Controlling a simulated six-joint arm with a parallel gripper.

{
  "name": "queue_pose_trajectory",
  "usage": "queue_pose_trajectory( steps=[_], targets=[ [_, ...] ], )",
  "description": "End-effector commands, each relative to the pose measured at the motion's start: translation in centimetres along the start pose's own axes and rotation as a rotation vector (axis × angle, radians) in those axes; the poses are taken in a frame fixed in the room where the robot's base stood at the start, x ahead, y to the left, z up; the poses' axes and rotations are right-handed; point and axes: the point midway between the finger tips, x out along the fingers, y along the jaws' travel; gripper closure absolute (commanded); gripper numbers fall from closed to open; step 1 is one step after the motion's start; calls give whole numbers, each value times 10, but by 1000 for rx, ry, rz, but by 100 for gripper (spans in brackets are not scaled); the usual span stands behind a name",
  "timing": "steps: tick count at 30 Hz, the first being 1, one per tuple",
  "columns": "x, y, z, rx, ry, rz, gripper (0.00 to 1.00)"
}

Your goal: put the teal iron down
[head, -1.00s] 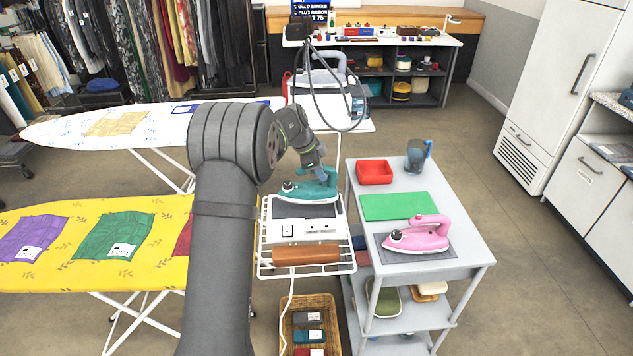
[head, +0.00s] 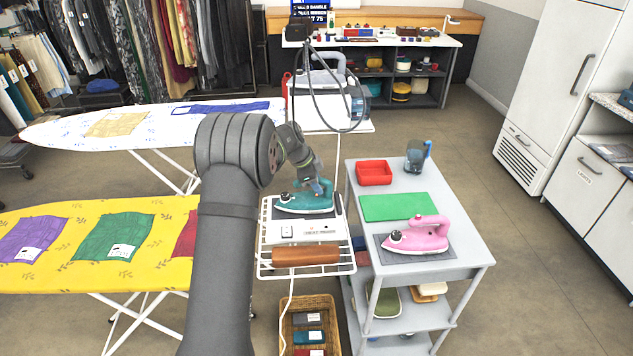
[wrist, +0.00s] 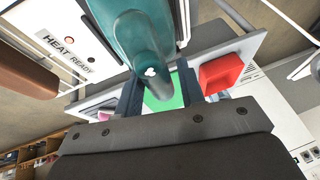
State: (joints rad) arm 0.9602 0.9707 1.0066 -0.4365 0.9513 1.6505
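The teal iron (head: 305,202) sits on the dark plate of the white wire-framed iron rest (head: 263,262), behind its "HEAT READY" panel. It looks level and appears to touch the plate. My gripper (head: 319,186) is at the iron's handle. In the wrist view the teal iron (wrist: 138,30) extends down between the two dark fingers of my gripper (wrist: 160,92). Green shows on both sides between the handle and the fingers, so the gripper looks open around it. The iron's underside is hidden.
A brown bar (head: 305,254) lies at the front of the rest. The grey trolley (head: 455,268) at right holds a pink iron (head: 418,236), a green mat (head: 395,207), a red tray (head: 374,173) and a jug (head: 416,157). The yellow ironing board (head: 60,270) is at left.

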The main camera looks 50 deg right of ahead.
Motion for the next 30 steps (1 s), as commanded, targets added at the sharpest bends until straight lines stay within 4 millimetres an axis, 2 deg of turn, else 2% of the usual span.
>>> queue_pose_trajectory(
  steps=[9, 13, 17, 24, 30],
  targets=[
    [-1, 0, 0, 0, 0, -1, 56],
    [-10, -2, -2, 1, 0, -3, 56],
    [-33, -2, -2, 1, 0, -4, 56],
    [-85, -1, -1, 0, -1, -3, 56],
    [-114, -1, -1, 0, -1, -2, 56]
  ],
)
